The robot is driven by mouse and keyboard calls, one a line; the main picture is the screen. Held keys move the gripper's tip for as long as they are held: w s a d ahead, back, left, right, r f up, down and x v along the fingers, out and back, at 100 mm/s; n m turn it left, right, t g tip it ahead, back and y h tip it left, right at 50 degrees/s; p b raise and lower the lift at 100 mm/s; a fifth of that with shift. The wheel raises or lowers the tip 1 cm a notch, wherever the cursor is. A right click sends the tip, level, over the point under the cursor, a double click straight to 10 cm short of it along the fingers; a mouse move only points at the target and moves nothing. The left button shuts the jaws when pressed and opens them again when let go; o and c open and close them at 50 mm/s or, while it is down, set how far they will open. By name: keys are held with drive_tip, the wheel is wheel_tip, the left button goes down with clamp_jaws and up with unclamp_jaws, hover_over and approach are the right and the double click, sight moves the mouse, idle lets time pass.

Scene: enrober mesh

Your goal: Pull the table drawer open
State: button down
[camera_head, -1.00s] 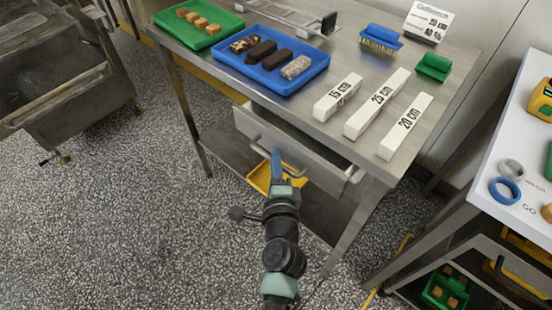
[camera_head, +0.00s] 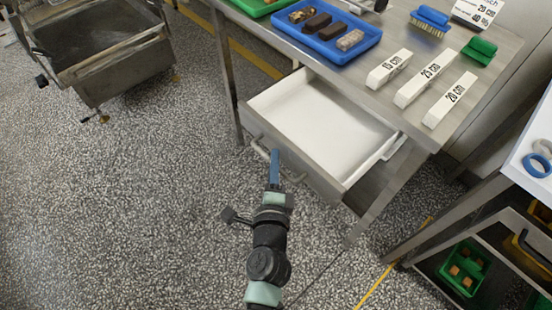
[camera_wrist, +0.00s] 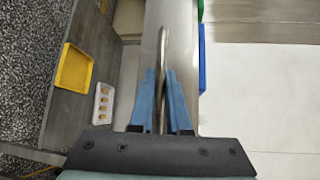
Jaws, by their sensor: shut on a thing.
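The table drawer (camera_head: 322,124) is pulled well out of the steel table (camera_head: 478,62), and its white inside looks empty. Its bar handle (camera_head: 292,176) runs along the front panel. My gripper (camera_head: 274,155) is at the handle, with its blue fingers shut on it. In the wrist view, the fingers of my gripper (camera_wrist: 163,72) close on either side of the thin metal handle (camera_wrist: 163,40). The drawer's white floor (camera_wrist: 262,90) fills the right of that view.
A white table (camera_head: 530,180) stands at right. A steel cart (camera_head: 105,55) stands at left. Speckled floor before the drawer is clear.

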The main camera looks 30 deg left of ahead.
drive_tip(key=c, duration=1.2)
unclamp_jaws()
drive_tip(key=shift+o, duration=0.2)
drive_tip(key=b+v, duration=0.2)
drive_tip(key=v, duration=1.1)
drive_tip(key=shift+b, duration=0.4)
drive_tip(key=shift+w+r, duration=0.1)
drive_tip(key=shift+r, duration=0.05)
